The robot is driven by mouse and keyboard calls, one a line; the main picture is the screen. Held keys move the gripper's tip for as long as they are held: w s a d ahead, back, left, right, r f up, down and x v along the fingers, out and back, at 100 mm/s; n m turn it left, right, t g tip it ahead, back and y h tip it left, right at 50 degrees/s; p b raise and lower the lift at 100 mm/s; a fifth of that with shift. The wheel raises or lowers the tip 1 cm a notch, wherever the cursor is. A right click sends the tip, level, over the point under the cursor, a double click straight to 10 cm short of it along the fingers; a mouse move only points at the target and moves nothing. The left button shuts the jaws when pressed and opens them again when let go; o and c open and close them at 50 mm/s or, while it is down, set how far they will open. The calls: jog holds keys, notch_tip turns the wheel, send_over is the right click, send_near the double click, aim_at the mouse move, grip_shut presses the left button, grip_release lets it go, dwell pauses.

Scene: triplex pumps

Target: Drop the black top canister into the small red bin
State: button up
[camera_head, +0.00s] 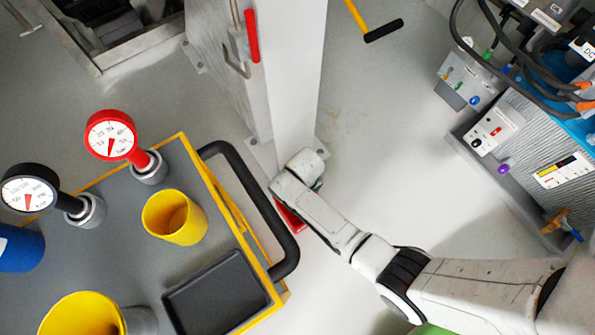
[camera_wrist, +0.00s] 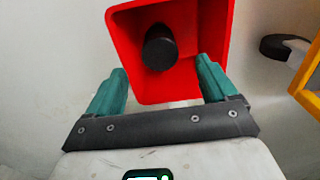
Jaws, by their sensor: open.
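The small red bin (camera_wrist: 120,45) fills the upper middle of the wrist view, seen from above into its opening. The black top canister (camera_wrist: 159,47) is within the bin's outline, seen end on; whether it rests on the bottom is hard to tell. My gripper (camera_wrist: 161,72) is open, its two green fingers apart at the near side of the bin, with nothing between them touching either finger. In the head view, only a red piece of the bin (camera_head: 289,216) shows beside my arm, and the canister and fingers are hidden.
A grey cart with a yellow edge (camera_head: 184,142) stands at left, with gauges, yellow cups (camera_head: 175,217) and a black tray (camera_head: 217,296). Its black handle (camera_head: 258,190) is close to the bin. A white column (camera_head: 290,70) stands behind. Equipment with cables (camera_head: 500,130) is at right.

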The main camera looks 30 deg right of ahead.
notch_tip(320, 180, up, 11)
jog(key=p, duration=0.6)
jog(key=shift+f, duration=0.1)
dwell(0.3)
